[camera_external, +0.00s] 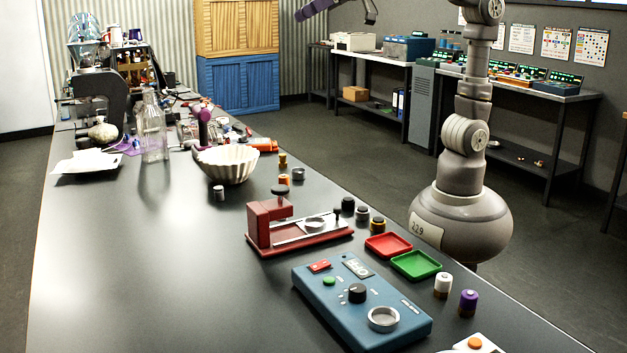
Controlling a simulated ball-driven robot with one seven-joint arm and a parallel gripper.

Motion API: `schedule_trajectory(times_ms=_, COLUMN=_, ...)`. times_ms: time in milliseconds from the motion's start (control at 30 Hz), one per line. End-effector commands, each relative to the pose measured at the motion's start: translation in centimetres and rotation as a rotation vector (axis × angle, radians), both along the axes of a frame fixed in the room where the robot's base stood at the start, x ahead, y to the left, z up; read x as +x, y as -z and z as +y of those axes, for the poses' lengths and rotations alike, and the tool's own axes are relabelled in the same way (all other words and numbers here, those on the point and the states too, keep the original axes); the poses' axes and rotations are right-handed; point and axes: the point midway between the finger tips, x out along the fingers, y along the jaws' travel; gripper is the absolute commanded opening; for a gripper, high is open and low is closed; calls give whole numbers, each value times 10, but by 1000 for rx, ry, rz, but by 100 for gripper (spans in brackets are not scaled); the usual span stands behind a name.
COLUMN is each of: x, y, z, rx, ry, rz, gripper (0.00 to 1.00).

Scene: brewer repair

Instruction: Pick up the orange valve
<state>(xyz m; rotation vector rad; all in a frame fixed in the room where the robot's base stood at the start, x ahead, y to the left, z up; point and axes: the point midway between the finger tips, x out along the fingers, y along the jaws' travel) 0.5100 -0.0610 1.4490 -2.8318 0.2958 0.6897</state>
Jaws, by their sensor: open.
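My gripper (335,19) shows only partly at the top edge, purple with dark tips. It is open, high above the bench and far from the orange piece.
A red stand (270,228), a blue control box (345,310), a red tray (388,246) and a green tray (416,265) sit along the bench's right side. Purple (467,303) and white (442,285) pieces stand nearby. A glass bottle (153,130) rises at left. The near left bench is clear.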

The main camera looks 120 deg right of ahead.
Motion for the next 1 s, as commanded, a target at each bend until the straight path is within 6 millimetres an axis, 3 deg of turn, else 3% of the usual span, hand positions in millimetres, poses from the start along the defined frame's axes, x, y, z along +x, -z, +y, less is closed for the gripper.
schedule_trajectory(times_ms=33, x=20, y=61, z=-29, rx=62, ry=101, rz=108, gripper=65)
schedule_trajectory(times_ms=100, x=33, y=142, z=-70, rx=153, ry=265, rz=237, gripper=65)
schedule_trajectory(times_ms=200, x=26, y=249, z=-122, rx=259, ry=505, rz=394, gripper=65)
schedule_trajectory(times_ms=300, x=2, y=335, z=-160, rx=327, ry=715, rz=508, gripper=65)
schedule_trajectory(times_ms=400, x=-23, y=389, z=-182, rx=364, ry=866, rz=578, gripper=65)
schedule_trajectory(times_ms=567, x=-41, y=427, z=-196, rx=384, ry=966, rz=614, gripper=65)
schedule_trajectory(times_ms=1000, x=-34, y=482, z=-219, rx=387, ry=968, rz=613, gripper=65)
